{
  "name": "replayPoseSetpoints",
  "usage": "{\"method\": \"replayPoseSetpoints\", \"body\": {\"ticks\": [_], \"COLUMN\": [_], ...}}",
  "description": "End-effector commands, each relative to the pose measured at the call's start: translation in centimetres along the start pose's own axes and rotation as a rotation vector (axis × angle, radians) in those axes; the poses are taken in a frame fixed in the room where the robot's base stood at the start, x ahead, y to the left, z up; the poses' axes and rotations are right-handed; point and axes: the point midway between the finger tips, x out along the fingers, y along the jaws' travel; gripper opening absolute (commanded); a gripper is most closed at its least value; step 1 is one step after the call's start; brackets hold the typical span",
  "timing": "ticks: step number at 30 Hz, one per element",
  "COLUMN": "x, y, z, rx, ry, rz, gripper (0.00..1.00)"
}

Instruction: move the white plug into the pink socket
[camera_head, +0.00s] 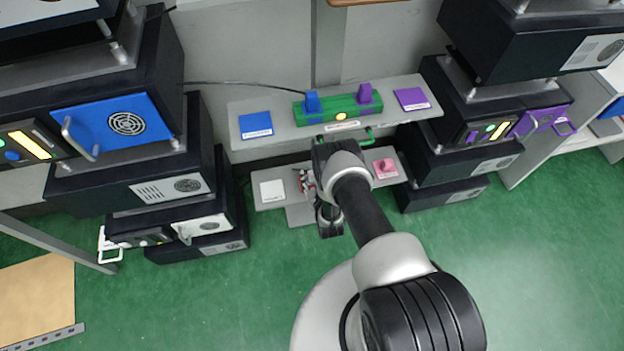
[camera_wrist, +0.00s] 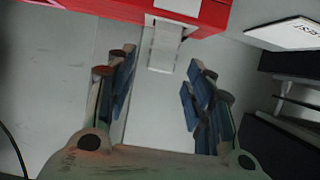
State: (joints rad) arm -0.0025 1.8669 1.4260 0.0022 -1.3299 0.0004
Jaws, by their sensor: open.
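The white plug (camera_wrist: 164,48) sits at the edge of a red fixture (camera_wrist: 205,14) at the top of the wrist view. My gripper (camera_wrist: 160,62) is open, its fingers on either side of the plug's line, with a gap to each side; I cannot tell whether the tips reach its depth. In the head view my gripper (camera_head: 328,218) and arm hide most of the red fixture (camera_head: 304,181) and the plug. A pink block (camera_head: 385,166) stands on a pink plate at the right of the lower shelf; no pink socket opening can be made out.
A white plate (camera_head: 272,191) lies left on the lower shelf. The upper shelf (camera_head: 280,107) holds a green fixture (camera_head: 340,108) with a blue plug (camera_head: 312,102) and a purple plug (camera_head: 364,94). Dark equipment stacks flank both sides. Green floor (camera_head: 540,240) is clear at right.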

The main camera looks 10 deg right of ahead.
Motion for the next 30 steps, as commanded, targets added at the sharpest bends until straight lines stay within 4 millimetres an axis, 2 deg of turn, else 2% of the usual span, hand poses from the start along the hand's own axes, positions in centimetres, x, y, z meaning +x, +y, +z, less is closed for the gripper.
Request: {"method": "replayPoseSetpoints", "body": {"ticks": [1,6,14,30], "x": [1.1,2.9,3.2,3.1], "y": [0.1,0.1,0.1,0.1], "z": [0.5,0.5,0.3,0.3], "rx": [0.0,0.0,0.0,0.0], "ry": [0.004,0.001,-0.001,-0.001], "rz": [0.001,0.0,0.0,0.0], "gripper": [0.48,0.48,0.48,0.14]}}
